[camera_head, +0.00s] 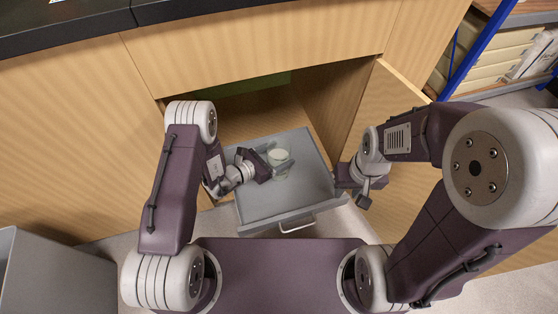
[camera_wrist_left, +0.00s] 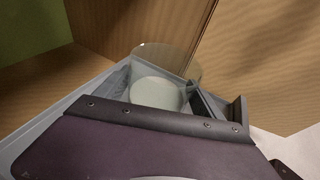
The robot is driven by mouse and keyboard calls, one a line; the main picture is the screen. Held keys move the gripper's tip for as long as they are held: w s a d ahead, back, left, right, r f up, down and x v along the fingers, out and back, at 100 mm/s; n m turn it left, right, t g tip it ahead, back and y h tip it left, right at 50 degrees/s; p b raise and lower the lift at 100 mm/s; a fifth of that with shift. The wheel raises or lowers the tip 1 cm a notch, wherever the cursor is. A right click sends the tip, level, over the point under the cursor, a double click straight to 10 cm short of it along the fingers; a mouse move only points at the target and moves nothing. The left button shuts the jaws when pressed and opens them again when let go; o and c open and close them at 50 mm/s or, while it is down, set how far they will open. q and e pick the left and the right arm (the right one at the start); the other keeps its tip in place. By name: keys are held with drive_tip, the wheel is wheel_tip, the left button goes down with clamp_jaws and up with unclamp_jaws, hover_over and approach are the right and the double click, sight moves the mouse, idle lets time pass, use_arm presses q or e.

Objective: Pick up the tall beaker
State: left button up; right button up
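A clear glass beaker with a pale round base (camera_head: 279,155) stands in the open grey drawer (camera_head: 310,185). The beaker also shows in the left wrist view (camera_wrist_left: 157,94), its rim rising beyond my gripper. My left gripper (camera_head: 272,164) is low in the drawer with its fingers spread on either side of the beaker. In the left wrist view the fingers (camera_wrist_left: 160,98) flank the glass; firm contact is not clear. My right gripper (camera_head: 350,187) is open and empty by the drawer's right front edge.
The drawer is pulled out of a wooden cabinet (camera_head: 90,110), with an open door (camera_head: 385,150) to its right. A dark worktop (camera_head: 70,30) lies above. A grey bin (camera_head: 50,275) stands at lower left. A blue-framed shelf (camera_head: 480,45) is at upper right.

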sight(287, 144)
use_arm(q)
drive_tip(key=c, duration=0.9)
drive_tip(key=shift+r, duration=0.1)
drive_tip(key=shift+c, duration=0.2)
wheel_tip(287, 144, up, 4)
drive_tip(key=p, duration=0.3)
drive_tip(key=s+d+r+p, duration=0.5)
drive_tip(key=s+d+r, duration=0.1)
drive_tip(key=s+d, duration=0.2)
drive_tip(key=shift+s+r+p, duration=0.3)
drive_tip(key=shift+r+p, duration=0.1)
drive_tip(key=o, duration=0.6)
drive_tip(key=shift+c, duration=0.2)
drive_tip(key=c, duration=1.1)
